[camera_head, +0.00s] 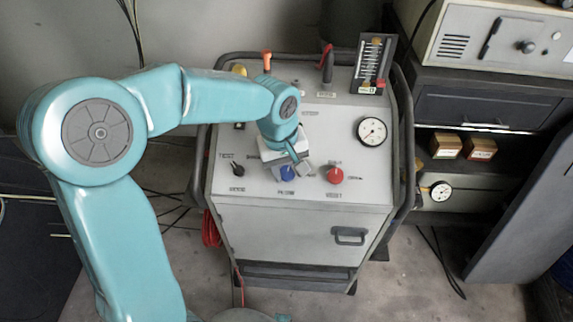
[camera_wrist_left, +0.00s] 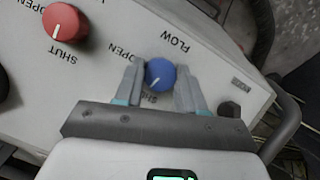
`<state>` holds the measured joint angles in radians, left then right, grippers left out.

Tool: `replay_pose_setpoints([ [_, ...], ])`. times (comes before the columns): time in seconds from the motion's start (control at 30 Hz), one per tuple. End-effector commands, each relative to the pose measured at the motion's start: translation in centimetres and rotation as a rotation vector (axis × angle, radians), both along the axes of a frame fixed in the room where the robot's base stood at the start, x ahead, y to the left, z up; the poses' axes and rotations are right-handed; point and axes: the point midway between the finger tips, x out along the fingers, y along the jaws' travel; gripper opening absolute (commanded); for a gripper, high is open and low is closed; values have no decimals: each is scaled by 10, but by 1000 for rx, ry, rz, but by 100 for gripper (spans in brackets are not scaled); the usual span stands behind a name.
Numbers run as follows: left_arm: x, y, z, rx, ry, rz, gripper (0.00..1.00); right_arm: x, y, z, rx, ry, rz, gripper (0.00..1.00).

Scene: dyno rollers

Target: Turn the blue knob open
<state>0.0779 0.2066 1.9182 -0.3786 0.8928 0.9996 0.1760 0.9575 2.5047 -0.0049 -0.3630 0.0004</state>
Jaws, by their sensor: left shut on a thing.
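The blue knob (camera_head: 287,173) is on the sloped grey panel of a wheeled cabinet, low and centre in the head view. My right gripper is not in view.
A red knob (camera_head: 334,175) is just right of the blue one, and it also shows in the wrist view (camera_wrist_left: 65,21). A black selector (camera_head: 237,168) is to the left. A round gauge (camera_head: 371,131) and a slider block (camera_head: 373,64) stand higher on the panel.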

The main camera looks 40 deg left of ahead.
Motion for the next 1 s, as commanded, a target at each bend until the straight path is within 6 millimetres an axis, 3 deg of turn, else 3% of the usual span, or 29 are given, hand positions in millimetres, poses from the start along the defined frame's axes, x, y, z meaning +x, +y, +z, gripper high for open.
replay_pose_setpoints([
  [0.4,1,-2,1,162,101,-348,9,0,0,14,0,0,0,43],
  [1.0,2,-5,-1,394,241,-843,9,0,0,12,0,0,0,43],
])
